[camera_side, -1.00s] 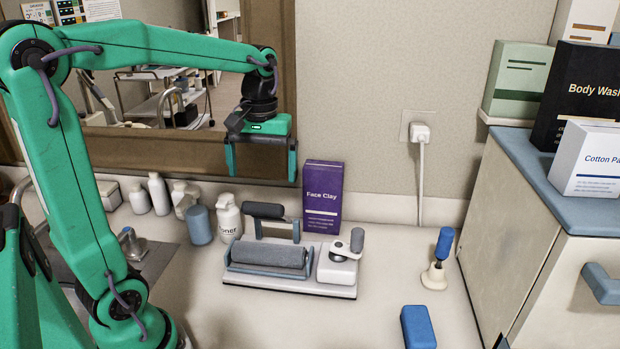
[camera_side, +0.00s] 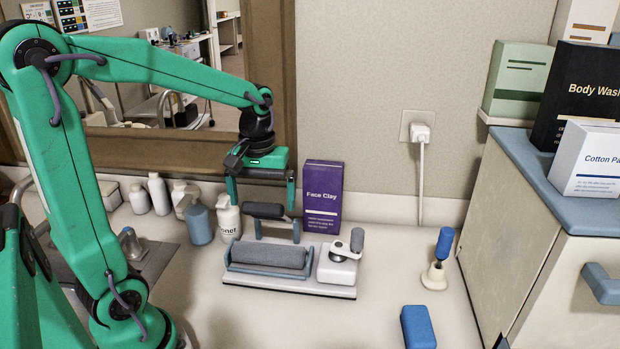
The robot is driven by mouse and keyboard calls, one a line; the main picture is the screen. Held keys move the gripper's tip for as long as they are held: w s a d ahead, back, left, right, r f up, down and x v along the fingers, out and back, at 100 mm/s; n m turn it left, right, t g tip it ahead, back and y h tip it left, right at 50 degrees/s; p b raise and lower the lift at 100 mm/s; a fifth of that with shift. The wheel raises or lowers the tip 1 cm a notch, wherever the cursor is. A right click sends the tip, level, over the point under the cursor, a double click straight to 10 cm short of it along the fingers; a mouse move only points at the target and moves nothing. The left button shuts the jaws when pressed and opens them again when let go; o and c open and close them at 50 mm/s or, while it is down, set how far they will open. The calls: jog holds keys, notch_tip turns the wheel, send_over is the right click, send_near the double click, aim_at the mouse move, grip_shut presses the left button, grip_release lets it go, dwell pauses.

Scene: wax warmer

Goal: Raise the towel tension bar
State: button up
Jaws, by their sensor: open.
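A pale grey device (camera_side: 318,288) stands on the counter, with a grey towel-like roller (camera_side: 268,254) along its front left. The tension bar (camera_side: 265,211) is a dark padded grip on a blue-grey frame standing up behind the roller. Nothing is held. I cannot tell whether the fingers touch the bar or are in front of or behind it.
A purple Face Clay box (camera_side: 323,198) stands close behind the device's right side. A blue-handled tool in a holder (camera_side: 437,265) and a blue block (camera_side: 418,327) stand right. The front counter is clear.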

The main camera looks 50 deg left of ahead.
jog(key=shift+f, duration=0.95)
jog(key=c, duration=1.3)
